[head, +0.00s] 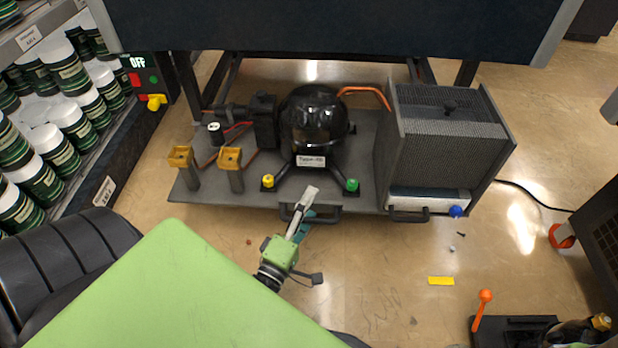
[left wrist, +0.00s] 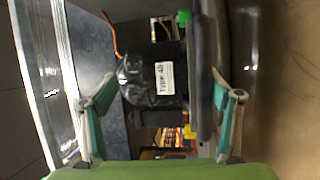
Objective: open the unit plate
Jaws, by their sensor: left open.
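The unit plate (head: 350,190) is a flat dark grey base on the floor, carrying a black round pump (head: 312,120) with a type label. It has a dark front handle (head: 328,214), partly hidden by my gripper. My left gripper (head: 305,204) is at the plate's front edge by this handle. In the left wrist view, its teal fingers (left wrist: 165,98) are spread wide, with the plate's front edge (left wrist: 203,75) between them. Nothing is gripped. I cannot tell whether a finger touches the handle. My right gripper is not in view.
A grey meshed box (head: 448,145) stands on the right, with its own front handle (head: 408,215). Two yellow-topped posts (head: 230,160) stand left. A dark bench top (head: 330,25) overhangs the back. A yellow piece (head: 441,281) lies on open floor. Shelves of jars (head: 60,120) line the left.

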